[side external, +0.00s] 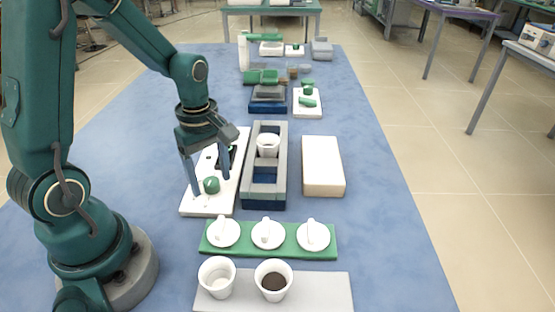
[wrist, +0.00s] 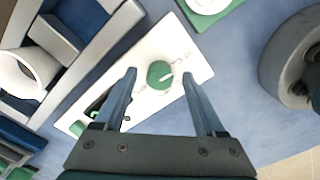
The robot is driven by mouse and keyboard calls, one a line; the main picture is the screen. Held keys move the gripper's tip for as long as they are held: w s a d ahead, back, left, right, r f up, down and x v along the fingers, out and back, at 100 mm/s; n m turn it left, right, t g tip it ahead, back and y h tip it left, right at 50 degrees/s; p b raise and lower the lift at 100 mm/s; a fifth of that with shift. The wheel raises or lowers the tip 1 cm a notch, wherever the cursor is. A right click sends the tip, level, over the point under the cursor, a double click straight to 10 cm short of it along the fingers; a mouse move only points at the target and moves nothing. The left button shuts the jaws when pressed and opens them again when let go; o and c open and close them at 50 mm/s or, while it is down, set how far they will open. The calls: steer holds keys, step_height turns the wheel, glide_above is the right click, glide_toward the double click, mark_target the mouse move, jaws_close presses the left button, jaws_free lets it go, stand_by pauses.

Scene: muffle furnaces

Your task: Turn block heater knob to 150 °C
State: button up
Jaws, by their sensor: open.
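The green round knob (side external: 211,185) sits near the front end of a white panel (side external: 196,208). In the wrist view the knob (wrist: 159,74) shows a short pale line on its face, and small marks lie around it on the panel (wrist: 197,66). The marks are too small to read. My gripper (side external: 209,182) is open above the panel and points down. In the wrist view my gripper (wrist: 159,73) has one finger on each side of the knob, with gaps between. I cannot tell whether the fingertips are down at the knob's height.
A grey and blue rack (side external: 281,165) holding a white crucible (side external: 268,151) stands close right of the panel. A pale block (side external: 322,167) is beyond it. In front are a green strip (side external: 325,251) with white lids and two white cups (side external: 217,283) (side external: 273,289).

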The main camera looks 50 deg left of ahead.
jaws_close()
